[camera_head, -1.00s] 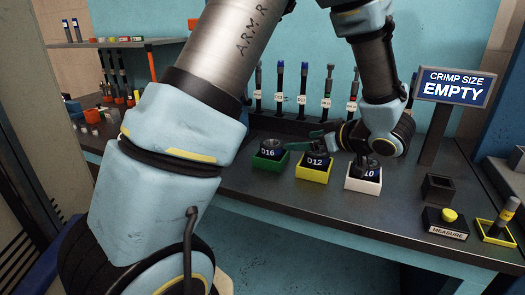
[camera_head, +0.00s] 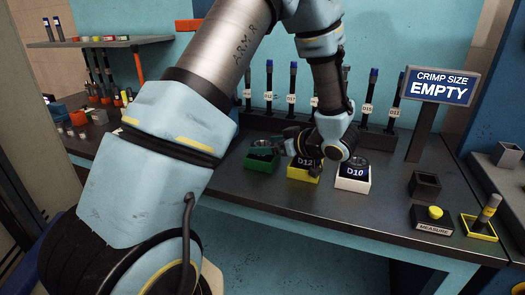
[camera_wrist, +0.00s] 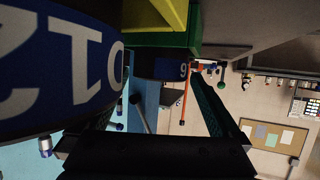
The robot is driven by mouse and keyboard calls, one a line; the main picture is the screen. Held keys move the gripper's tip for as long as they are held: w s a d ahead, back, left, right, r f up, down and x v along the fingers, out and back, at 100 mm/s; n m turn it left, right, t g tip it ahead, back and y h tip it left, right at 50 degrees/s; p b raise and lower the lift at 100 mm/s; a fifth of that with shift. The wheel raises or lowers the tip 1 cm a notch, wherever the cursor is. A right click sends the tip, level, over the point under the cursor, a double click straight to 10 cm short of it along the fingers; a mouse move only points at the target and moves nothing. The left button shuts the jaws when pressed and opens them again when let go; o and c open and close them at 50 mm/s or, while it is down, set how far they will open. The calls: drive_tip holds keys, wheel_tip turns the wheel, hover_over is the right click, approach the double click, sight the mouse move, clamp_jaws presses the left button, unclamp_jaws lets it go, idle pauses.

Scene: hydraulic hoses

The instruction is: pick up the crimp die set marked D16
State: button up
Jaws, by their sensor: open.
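The D16 die set stands in a green tray (camera_head: 260,162) on the bench in the head view, its top and label partly hidden by my gripper. My gripper (camera_head: 284,146) is low over the bench, near the right side of the green tray and above the D12 tray. It is open and empty; its two fingers (camera_wrist: 160,92) are apart in the wrist view, pointing towards D16. I cannot tell whether they touch anything.
The D12 die (camera_wrist: 62,62) in its yellow tray (camera_head: 303,175) is very close to my gripper. The D10 die (camera_head: 355,171) sits in a white tray to the right. A hose rack stands behind. A sign (camera_head: 440,85) reads CRIMP SIZE EMPTY.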

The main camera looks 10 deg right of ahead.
drive_tip(key=shift+w+a+f, duration=0.15)
drive_tip(key=shift+w+a, duration=0.05)
drive_tip(key=shift+w, duration=0.1)
drive_tip(key=shift+c, duration=0.2)
clamp_jaws()
idle(0.4)
